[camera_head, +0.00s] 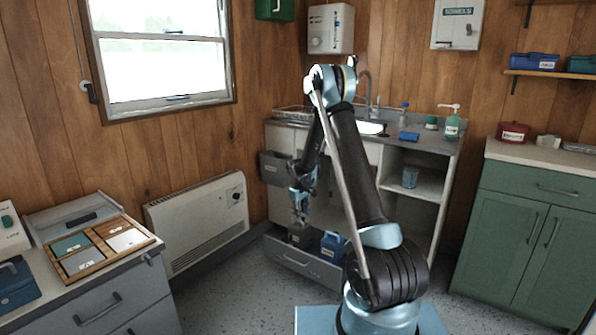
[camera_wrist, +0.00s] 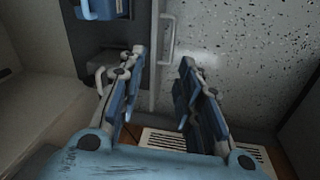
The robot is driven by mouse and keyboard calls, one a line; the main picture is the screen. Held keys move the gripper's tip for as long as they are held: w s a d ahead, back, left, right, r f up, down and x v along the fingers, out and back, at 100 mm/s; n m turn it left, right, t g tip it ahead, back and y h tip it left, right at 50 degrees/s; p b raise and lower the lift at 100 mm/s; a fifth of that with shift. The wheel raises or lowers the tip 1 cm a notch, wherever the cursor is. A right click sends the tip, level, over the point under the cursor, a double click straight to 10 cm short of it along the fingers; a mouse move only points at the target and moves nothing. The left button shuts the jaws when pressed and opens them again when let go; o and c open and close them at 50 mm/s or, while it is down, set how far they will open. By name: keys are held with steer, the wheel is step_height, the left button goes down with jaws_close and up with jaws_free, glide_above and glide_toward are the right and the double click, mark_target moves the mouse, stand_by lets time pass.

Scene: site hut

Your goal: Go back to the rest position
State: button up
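My gripper (camera_head: 300,207) hangs in front of the sink cabinet, pointing down above the open bottom drawer (camera_head: 306,264). In the wrist view my gripper (camera_wrist: 160,75) has its two fingers spread apart with nothing between them. Below it the wrist view shows the drawer's front edge and handle (camera_wrist: 167,42) and the speckled floor. My arm rises from my base and bends over at the elbow in front of the sink.
The open drawer holds a blue container (camera_head: 332,246) and a dark box. A wall heater (camera_head: 198,222) stands left. A counter with a wooden sorting tray (camera_head: 137,245) is at lower left. A green cabinet (camera_head: 522,232) stands right. Floor between is clear.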

steer(key=s+d+r+m, duration=0.2)
steer(key=s+d+r, duration=0.4)
steer(key=s+r, duration=0.6)
steer(key=s+d+r+m, duration=0.2)
steer(key=s+d+r, duration=0.4)
steer(key=s+r, duration=0.55)
steer(key=s+d+f+m, duration=0.2)
steer(key=s, duration=1.2)
steer(key=s+d+f+m+y, duration=0.1)
steer(key=s+d+f+m, duration=0.1)
steer(key=s, duration=1.2)
steer(key=shift+d+m, duration=0.3)
steer(key=shift+d, duration=0.5)
steer(key=shift+w+f, duration=0.2)
steer(key=shift+w, duration=0.2)
